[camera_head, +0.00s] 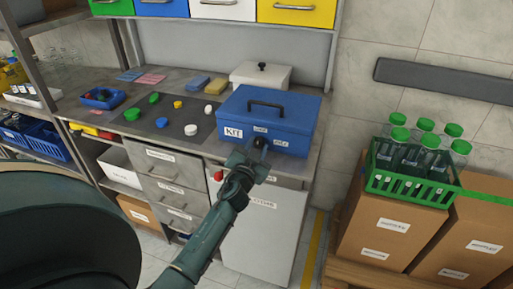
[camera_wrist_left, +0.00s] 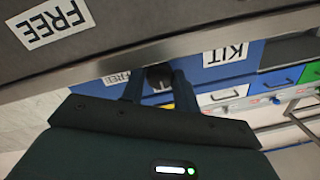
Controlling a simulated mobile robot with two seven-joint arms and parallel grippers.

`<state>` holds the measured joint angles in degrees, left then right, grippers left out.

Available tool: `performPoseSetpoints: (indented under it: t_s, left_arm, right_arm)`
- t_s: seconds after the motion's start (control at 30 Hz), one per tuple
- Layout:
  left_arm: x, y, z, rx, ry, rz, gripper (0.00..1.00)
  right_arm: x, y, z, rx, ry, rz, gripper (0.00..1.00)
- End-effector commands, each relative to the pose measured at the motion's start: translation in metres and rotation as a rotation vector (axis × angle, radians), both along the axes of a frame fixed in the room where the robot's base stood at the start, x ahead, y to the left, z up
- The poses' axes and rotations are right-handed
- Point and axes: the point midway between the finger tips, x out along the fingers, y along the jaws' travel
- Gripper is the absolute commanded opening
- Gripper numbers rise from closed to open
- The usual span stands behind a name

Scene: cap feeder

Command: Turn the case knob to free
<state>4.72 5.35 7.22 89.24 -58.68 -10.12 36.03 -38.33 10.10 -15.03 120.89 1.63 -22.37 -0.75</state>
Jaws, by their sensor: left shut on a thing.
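The blue case (camera_head: 300,112) with a dark top handle stands on the grey bench, a KIT label on its front. Small labels sit above and to the right of its dark front knob (camera_head: 260,143). My left gripper (camera_head: 259,150) is at the case front, shut on the knob. In the left wrist view the dark round knob (camera_wrist_left: 160,74) sits between the two fingers (camera_wrist_left: 158,90). Which way the knob points cannot be told. My right gripper is out of view.
Coloured caps lie on a dark mat (camera_head: 182,139) left of the case. A white box (camera_head: 247,76) stands behind it. A red button-like part (camera_head: 218,176) is on the cabinet front below. A green crate of bottles (camera_head: 400,188) stands on cartons at right.

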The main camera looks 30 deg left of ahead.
Motion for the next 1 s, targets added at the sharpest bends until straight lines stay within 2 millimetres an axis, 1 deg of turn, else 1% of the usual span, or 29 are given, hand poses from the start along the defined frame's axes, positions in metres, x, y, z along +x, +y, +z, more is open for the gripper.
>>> performPoseSetpoints:
  t_s: [0.27, 0.47, 0.63, 1.0]
  left_arm:
    - [0.0, 0.0, -0.001, 0.045, 0.011, 0.0, 0.08]
    - [0.0, 0.0, -0.002, 0.156, 0.038, 0.001, 0.08]
    - [0.0, 0.0, -0.002, 0.3, 0.073, 0.0, 0.08]
    - [0.0, 0.001, -0.001, 0.643, 0.155, 0.0, 0.08]
  right_arm:
    - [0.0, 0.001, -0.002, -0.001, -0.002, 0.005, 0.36]
    - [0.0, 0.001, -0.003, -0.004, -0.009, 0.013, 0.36]
    - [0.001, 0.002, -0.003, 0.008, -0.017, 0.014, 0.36]
    - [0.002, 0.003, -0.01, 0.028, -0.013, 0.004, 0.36]
